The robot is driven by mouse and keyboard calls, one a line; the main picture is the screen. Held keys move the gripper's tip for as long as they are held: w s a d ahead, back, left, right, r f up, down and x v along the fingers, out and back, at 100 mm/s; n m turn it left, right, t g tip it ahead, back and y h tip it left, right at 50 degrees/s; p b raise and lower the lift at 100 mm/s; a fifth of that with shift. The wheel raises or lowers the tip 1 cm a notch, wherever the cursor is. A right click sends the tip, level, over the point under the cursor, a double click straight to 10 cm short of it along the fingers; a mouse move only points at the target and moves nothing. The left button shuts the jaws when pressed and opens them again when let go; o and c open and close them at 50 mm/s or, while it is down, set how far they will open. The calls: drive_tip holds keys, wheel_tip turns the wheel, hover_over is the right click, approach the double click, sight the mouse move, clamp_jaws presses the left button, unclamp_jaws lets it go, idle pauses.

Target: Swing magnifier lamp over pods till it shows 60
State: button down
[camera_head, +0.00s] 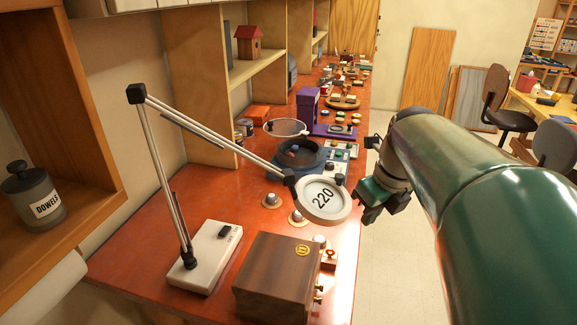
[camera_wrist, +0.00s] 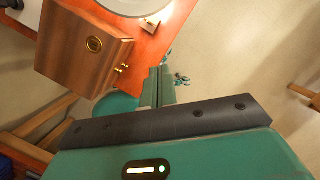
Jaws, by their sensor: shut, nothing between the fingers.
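The magnifier lamp (camera_head: 163,165) stands on a white base (camera_head: 208,256) on the red bench, its jointed arm reaching right. Its round lens head (camera_head: 323,200) reads "220"; a pale rim of the head shows at the top of the wrist view (camera_wrist: 128,6). Small pale domed pods on round bases sit near it: one to the left (camera_head: 273,200), one just left of the head (camera_head: 297,217) and one below it (camera_head: 320,240). My gripper (camera_head: 366,212) is shut and empty, just right of the lens head. In the wrist view its fingers (camera_wrist: 160,86) point toward the bench edge; contact with the head cannot be told.
A wooden box (camera_head: 277,278) with brass latches stands in front of the lens head; it also shows in the wrist view (camera_wrist: 84,48). A blue ring-shaped device (camera_head: 300,155) and a purple stand (camera_head: 308,108) lie behind. Open floor (camera_head: 390,270) is right of the bench.

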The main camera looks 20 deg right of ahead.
drive_tip(key=w+f, duration=0.5)
drive_tip(key=f, duration=0.1)
drive_tip(key=shift+w+a+f, duration=0.2)
drive_tip(key=shift+w+a, duration=0.15)
